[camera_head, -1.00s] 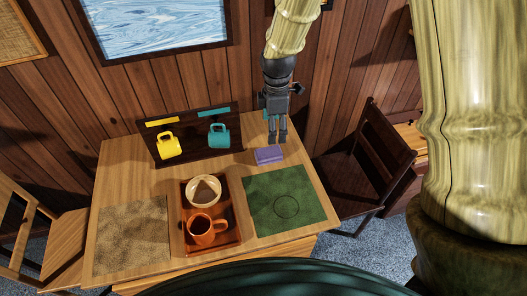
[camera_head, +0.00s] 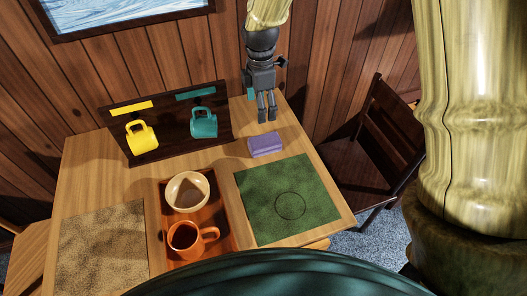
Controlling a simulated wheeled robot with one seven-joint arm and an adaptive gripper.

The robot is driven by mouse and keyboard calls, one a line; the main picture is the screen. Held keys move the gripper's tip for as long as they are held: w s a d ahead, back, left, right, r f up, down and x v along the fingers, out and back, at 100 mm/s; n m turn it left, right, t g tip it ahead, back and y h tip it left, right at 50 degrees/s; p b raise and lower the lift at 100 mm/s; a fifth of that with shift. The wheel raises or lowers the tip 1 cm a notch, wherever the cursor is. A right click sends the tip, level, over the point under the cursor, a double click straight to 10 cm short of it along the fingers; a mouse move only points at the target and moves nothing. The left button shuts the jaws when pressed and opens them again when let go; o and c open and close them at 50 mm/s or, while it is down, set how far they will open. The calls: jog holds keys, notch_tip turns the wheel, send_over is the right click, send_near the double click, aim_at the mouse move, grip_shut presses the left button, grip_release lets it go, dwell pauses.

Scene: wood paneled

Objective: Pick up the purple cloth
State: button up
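The purple cloth (camera_head: 266,144) is a small folded block lying on the table, just behind the green mat and to the right of the mug rack. My gripper (camera_head: 267,119) hangs with its fingers pointing down, above and slightly behind the cloth in the picture. Its two fingers are a little apart with a narrow gap and nothing between them. The cloth is in full view and the gripper does not appear to touch it.
A dark rack (camera_head: 170,125) holds a yellow mug (camera_head: 142,139) and a teal mug (camera_head: 203,123). A red-brown tray (camera_head: 222,215) carries a cream bowl (camera_head: 187,191) and an orange mug (camera_head: 185,238). A green mat (camera_head: 265,195), a tan mat (camera_head: 103,245) and a dark chair (camera_head: 370,150) are nearby.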

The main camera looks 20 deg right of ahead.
jog(key=b, duration=0.5)
send_near(262, 141)
jog(key=shift+a, duration=0.4)
jog(key=shift+d+f, duration=0.1)
jog(key=shift+f, duration=2.75)
jog(key=shift+d+f+p, duration=0.15)
jog(key=shift+f+p, duration=0.15)
jog(key=shift+f, duration=1)
jog(key=shift+d+f+p, duration=0.1)
jog(key=shift+f+p, duration=0.15)
jog(key=shift+f, duration=1)
jog(key=c, duration=1.1)
jog(key=shift+w+r, duration=0.1)
jog(key=shift+r, duration=0.1)
